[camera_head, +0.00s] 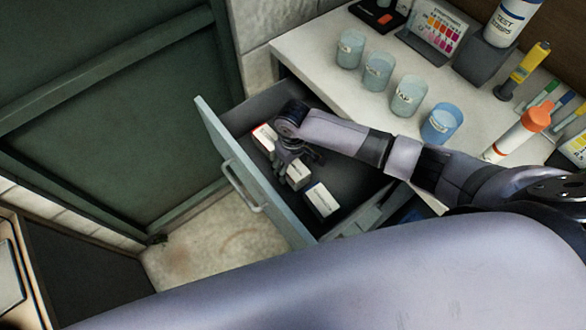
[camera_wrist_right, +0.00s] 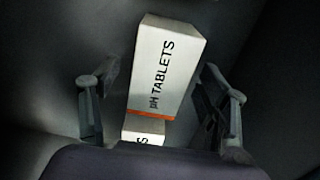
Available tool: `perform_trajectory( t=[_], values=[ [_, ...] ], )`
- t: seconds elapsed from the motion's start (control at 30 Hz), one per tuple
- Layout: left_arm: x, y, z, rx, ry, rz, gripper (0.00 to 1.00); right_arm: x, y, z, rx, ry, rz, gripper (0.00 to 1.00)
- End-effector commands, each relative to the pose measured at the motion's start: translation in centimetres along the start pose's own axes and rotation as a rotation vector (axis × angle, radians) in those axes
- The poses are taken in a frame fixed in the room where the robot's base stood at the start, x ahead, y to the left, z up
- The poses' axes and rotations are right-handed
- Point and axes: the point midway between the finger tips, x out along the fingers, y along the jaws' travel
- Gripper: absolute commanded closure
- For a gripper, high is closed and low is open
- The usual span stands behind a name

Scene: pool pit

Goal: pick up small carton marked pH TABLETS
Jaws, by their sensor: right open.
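The white carton marked pH TABLETS (camera_wrist_right: 166,65), with an orange stripe along one end, lies in the right wrist view, framed between the fingers. My right gripper (camera_wrist_right: 160,108) is open around its near end, with dark space at both sides. In the head view my right gripper (camera_head: 294,160) reaches down into an open drawer (camera_head: 232,150) over a row of small white cartons. One carton (camera_head: 298,174) shows right under the fingers. Their print is too small to read there, so I cannot tell which is the pH one. My left gripper is out of view.
Another white carton (camera_wrist_right: 143,137) touches or nearly touches the near end. In the drawer, a red-edged carton (camera_head: 264,137) and a dark-edged carton (camera_head: 320,201) lie to either side.

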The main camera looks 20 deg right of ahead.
Motion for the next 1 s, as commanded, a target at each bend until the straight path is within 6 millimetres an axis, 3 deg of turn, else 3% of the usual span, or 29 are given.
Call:
perform_trajectory(
  t=[0.3,1.0],
  values=[
    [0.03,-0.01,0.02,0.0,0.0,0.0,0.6,0.67,-0.05,0.0,-0.001,0.001,0.0,0.31],
    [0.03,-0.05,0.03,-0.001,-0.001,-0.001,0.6,0.62,-0.01,-0.01,0.0,0.001,0.0,0.78]
  ],
)
